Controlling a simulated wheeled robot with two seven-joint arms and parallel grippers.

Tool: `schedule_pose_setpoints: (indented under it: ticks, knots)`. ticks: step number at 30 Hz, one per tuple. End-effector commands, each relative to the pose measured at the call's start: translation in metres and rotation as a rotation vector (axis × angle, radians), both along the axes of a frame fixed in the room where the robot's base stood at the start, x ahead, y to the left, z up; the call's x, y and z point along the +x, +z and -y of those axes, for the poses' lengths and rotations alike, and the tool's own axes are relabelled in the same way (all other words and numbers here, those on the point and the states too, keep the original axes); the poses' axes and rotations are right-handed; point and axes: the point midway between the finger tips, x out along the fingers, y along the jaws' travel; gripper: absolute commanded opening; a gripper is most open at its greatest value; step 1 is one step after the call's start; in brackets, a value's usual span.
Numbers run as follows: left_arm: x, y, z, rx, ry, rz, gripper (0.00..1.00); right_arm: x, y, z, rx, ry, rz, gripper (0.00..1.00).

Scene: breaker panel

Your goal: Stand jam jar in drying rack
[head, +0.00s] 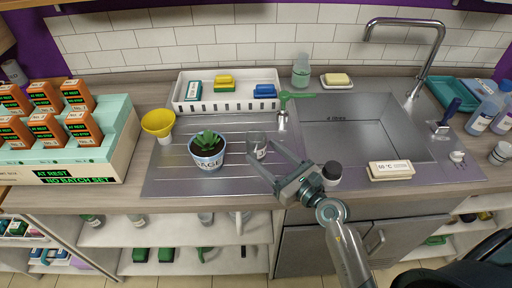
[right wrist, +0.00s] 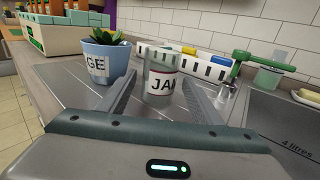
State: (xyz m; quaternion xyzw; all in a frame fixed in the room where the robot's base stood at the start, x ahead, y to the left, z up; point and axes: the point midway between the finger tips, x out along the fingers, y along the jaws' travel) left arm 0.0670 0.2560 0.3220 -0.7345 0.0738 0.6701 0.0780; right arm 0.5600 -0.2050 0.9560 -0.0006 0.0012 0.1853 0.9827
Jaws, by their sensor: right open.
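The jam jar (head: 258,146) is a small clear jar with a white label. It stands upright on the steel draining board right of the plant pot. In the right wrist view the jar (right wrist: 162,82) shows the letters "JA". My right gripper (head: 265,153) is open, with its fingertips at the jar, one to each side; I cannot tell whether they touch it. The white slotted rack (head: 221,107), which looks like the drying rack, stands behind the draining board with sponges or cloths in it. My left gripper is not in view.
A blue pot (head: 206,163) with a succulent stands left of the jar, and a yellow funnel-like cup (head: 158,124) behind it. A green tap-like handle (head: 284,97) is near the rack's right end. The sink (head: 365,135) lies to the right.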

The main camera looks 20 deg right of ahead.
Motion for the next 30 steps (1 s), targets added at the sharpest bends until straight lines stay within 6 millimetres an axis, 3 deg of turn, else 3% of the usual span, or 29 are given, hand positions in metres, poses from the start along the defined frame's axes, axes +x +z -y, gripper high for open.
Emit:
schedule_pose_setpoints:
  ticks: [3, 9, 30]
  knots:
    - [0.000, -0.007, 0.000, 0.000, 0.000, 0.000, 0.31, -0.019, -0.002, 0.007, 0.000, 0.001, -0.001, 0.59]
    - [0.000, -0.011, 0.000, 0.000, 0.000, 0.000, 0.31, -0.036, -0.001, 0.014, 0.001, 0.001, 0.000, 0.59]
    - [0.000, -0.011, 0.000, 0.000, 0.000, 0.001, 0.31, -0.039, 0.001, 0.014, -0.001, 0.003, 0.001, 0.62]
